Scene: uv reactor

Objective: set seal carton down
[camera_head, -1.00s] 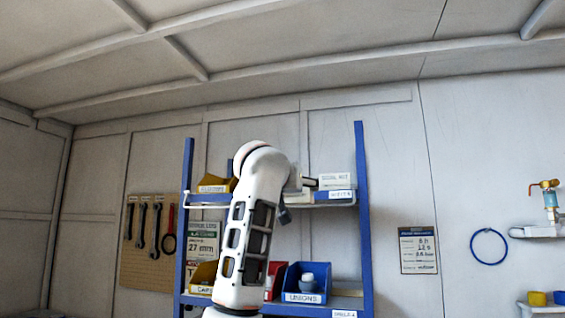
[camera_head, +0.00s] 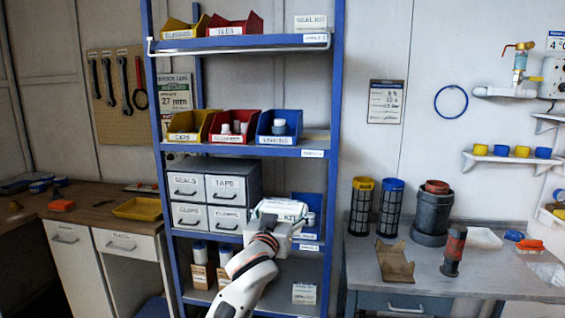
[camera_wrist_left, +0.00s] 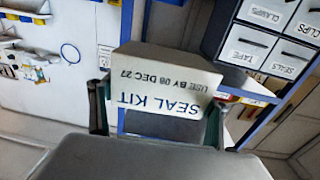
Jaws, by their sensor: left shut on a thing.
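The seal carton (camera_head: 283,208) is white, and its label, SEAL KIT with a use-by date, reads upside down in the left wrist view (camera_wrist_left: 168,92). My left gripper (camera_head: 268,228) is shut on it, with a finger at each side of the carton in the left wrist view (camera_wrist_left: 156,118). In the head view the carton is in front of the right part of the drawer-level shelf, right of the small grey drawers (camera_head: 213,190). My gripper hides part of it. I cannot tell whether it touches the shelf. My right gripper is out of view.
Blue rack posts (camera_head: 335,120) flank the shelves. Another seal kit carton (camera_head: 311,23) stands on the top shelf, and a similar white box (camera_head: 304,293) is low on the right. Bins (camera_head: 279,127) fill the shelf above. A grey bench (camera_head: 430,275) stands right.

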